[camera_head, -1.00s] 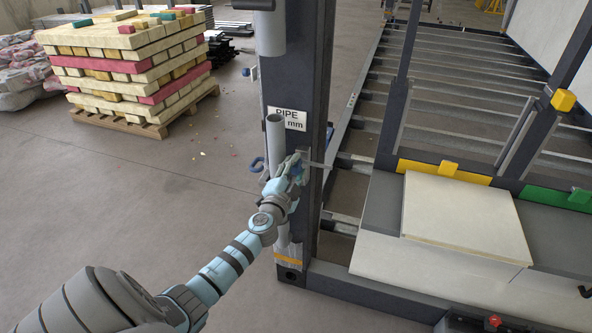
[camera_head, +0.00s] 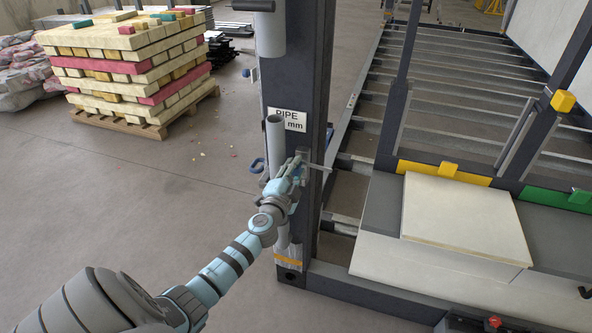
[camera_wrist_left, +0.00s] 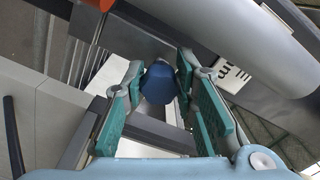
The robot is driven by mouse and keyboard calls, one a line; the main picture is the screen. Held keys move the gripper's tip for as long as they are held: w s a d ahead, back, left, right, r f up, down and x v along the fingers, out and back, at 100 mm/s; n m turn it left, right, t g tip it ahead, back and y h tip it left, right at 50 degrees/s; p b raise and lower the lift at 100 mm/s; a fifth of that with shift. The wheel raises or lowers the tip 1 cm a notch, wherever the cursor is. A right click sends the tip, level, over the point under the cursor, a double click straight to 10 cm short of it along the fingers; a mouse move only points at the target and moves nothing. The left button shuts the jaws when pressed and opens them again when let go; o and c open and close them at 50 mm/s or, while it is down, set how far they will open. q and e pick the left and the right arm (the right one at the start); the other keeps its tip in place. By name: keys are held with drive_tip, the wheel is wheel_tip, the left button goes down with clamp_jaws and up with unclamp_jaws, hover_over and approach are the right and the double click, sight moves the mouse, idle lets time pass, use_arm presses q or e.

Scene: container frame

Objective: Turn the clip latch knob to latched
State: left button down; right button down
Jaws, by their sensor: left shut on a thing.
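The blue clip latch knob (camera_wrist_left: 160,84) shows in the left wrist view, between the tips of my left gripper's teal fingers. My left gripper (camera_wrist_left: 160,92) is shut on it, one finger on each side. In the head view my left gripper (camera_head: 295,168) reaches the dark upright post (camera_head: 301,60) below the white PIPE mm label (camera_head: 288,119). There the wrist and fingers hide the knob. A thin grey bar (camera_head: 319,167) sticks out to the right just beyond the fingers. My right gripper is not in view.
A grey vertical pipe (camera_head: 275,140) stands close beside my left gripper. A pale panel (camera_head: 460,220) lies on the frame to the right, near yellow (camera_head: 445,172) and green (camera_head: 560,199) strips. A pallet stack (camera_head: 135,70) stands at back left. The left floor is mostly clear.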

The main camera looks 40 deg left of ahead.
use_arm(q)
drive_tip(key=m, duration=0.3)
drive_tip(key=shift+m, duration=0.4)
drive_tip(key=m, duration=0.4)
drive_tip(key=shift+m+p, duration=0.3)
drive_tip(key=shift+p, duration=0.05)
drive_tip(key=m, duration=0.4)
drive_tip(key=shift+r+m+p, duration=0.1)
drive_tip(key=shift+m+p, duration=0.2)
drive_tip(key=shift+p, duration=0.05)
drive_tip(key=shift+m+p, duration=0.3)
drive_tip(key=shift+m, duration=1.6)
drive_tip(key=c, duration=1.6)
unclamp_jaws()
drive_tip(key=shift+o, duration=0.2)
